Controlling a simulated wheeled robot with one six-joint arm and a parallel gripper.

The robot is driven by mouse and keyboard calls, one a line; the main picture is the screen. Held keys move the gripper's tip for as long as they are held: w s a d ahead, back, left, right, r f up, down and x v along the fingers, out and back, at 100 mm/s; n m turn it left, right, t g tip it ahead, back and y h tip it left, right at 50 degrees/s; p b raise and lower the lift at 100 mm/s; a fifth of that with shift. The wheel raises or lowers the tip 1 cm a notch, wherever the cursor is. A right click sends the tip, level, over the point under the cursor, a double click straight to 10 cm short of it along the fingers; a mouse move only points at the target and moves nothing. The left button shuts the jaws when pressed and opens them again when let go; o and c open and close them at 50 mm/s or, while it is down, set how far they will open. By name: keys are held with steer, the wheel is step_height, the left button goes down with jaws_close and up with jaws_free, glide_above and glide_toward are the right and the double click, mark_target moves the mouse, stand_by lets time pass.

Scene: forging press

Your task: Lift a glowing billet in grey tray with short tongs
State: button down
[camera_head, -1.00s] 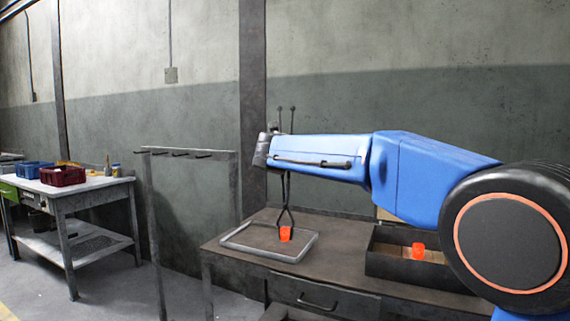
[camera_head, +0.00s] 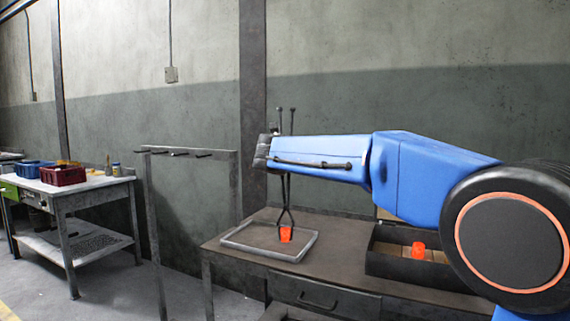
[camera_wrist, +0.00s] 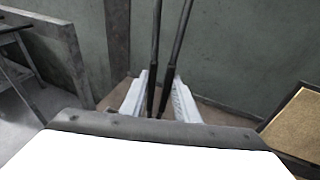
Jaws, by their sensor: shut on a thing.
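The short tongs (camera_head: 285,187) hang upright from the end of my arm, with their two handles sticking up above it. In the wrist view my gripper (camera_wrist: 158,98) has its pale fingers on either side of the dark tong handles (camera_wrist: 173,62) and is shut on them. The tongs' lower ends are at a glowing orange billet (camera_head: 286,234) over the grey tray (camera_head: 233,246). I cannot tell whether the billet touches the tray floor. The wrist view does not show the billet.
A dark box (camera_head: 392,264) with another glowing billet (camera_head: 418,249) stands right of the tray on the brown table (camera_head: 345,274). An empty-looking hook rack (camera_head: 190,152) stands at the left. Farther left, a workbench (camera_head: 95,190) carries a red bin (camera_head: 63,176) and a blue bin (camera_head: 30,170).

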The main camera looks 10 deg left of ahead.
steer(key=shift+f, duration=0.45)
stand_by(0.5)
steer(key=c, duration=1.7)
jaws_free()
steer(key=o, duration=0.3)
step_height(320, 180, up, 8)
steer(key=shift+r, duration=0.2)
stand_by(1.6)
jaws_close()
